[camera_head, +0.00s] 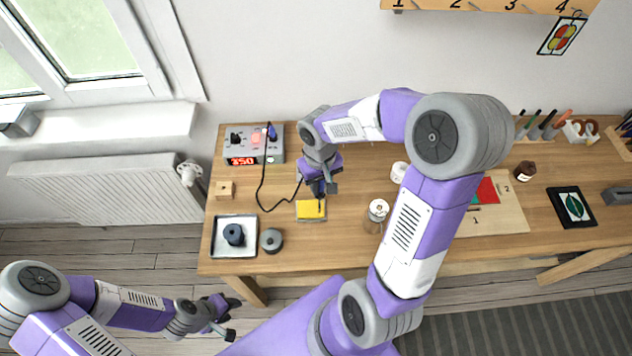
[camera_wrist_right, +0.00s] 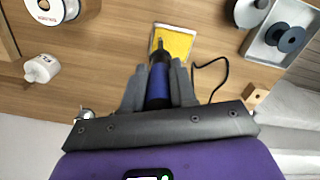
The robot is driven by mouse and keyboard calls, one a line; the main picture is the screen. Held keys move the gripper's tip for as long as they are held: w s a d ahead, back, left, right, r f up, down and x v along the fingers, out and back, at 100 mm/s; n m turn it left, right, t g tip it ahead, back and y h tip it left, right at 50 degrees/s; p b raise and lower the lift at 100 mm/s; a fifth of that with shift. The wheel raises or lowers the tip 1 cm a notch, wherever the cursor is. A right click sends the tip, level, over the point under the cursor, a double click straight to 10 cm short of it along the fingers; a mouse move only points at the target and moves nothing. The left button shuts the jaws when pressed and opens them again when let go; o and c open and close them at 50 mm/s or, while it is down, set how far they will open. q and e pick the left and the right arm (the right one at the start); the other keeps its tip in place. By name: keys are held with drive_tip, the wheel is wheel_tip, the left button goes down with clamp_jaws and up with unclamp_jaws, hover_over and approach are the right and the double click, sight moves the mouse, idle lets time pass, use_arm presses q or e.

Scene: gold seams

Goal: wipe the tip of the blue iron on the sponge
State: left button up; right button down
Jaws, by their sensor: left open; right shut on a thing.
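The yellow sponge (camera_head: 309,209) lies in a shallow grey holder on the table; it also shows in the right wrist view (camera_wrist_right: 174,42). My right gripper (camera_head: 323,187) is shut on the blue iron (camera_wrist_right: 158,84), which points down toward the sponge. In the right wrist view the iron's tip (camera_wrist_right: 160,44) overlaps the near left part of the sponge; I cannot tell whether it touches. A dark cord runs from the iron to the station. My left gripper (camera_head: 228,318) is open and empty, low in front of the table.
The grey station (camera_head: 252,144) with a red display stands behind left. A white tray (camera_head: 218,246) holds a dark blue spool. A grey spool (camera_head: 271,241) stands beside it. A solder reel (camera_head: 377,211) and a white bottle (camera_wrist_right: 42,68) are to the sponge's right in the head view.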

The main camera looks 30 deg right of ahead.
drive_tip(key=shift+w+a, duration=0.25)
drive_tip(key=shift+a, duration=0.15)
drive_tip(key=shift+w+a+b, duration=0.6)
drive_tip(key=shift+w+a, duration=0.5)
drive_tip(key=shift+a, duration=0.65)
drive_tip(key=shift+s+d, duration=0.45)
drive_tip(key=shift+d, duration=0.3)
drive_tip(key=shift+s+d, duration=0.45)
drive_tip(key=shift+d, duration=0.25)
drive_tip(key=shift+s+d, duration=0.45)
drive_tip(key=shift+d, duration=0.3)
drive_tip(key=shift+r, duration=0.15)
drive_tip(key=shift+r+p, duration=2.65)
drive_tip(key=shift+r, duration=0.35)
drive_tip(key=shift+f, duration=0.1)
